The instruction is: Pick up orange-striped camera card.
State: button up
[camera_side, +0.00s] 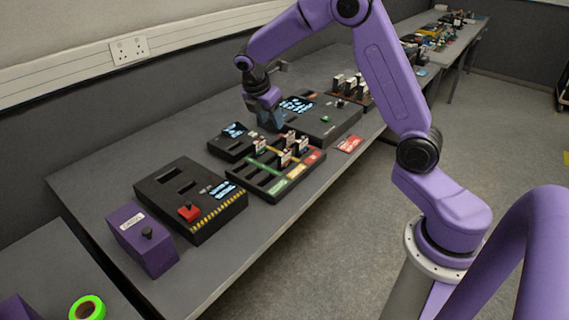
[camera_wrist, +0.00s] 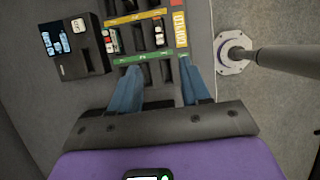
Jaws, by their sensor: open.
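Several small upright cards with white labels stand in the black sorting tray (camera_side: 262,183), including one card (camera_side: 284,158) near its middle and another card (camera_side: 260,146) at its back left. In the wrist view, cards show at the left (camera_wrist: 112,40) and centre (camera_wrist: 158,33) of the tray. I cannot make out an orange stripe on any of them. My gripper (camera_side: 270,112) is open and empty, with blue fingers, above the bench behind the tray in the side view. In the wrist view its fingertips (camera_wrist: 160,67) are spread over empty slots near the green band.
A small black box with a display (camera_side: 233,141) sits beside the tray. A larger black panel (camera_side: 325,122) lies behind, and a slotted box with a red knob (camera_side: 190,200) in front. A purple box (camera_side: 142,240) stands at the near end. A red card (camera_side: 349,145) lies near the bench edge.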

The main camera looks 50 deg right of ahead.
aim_at(284, 152)
jog(key=x, duration=1.7)
jog(key=shift+w+d+f, duration=0.15)
jog(key=shift+d, duration=0.05)
grip_shut()
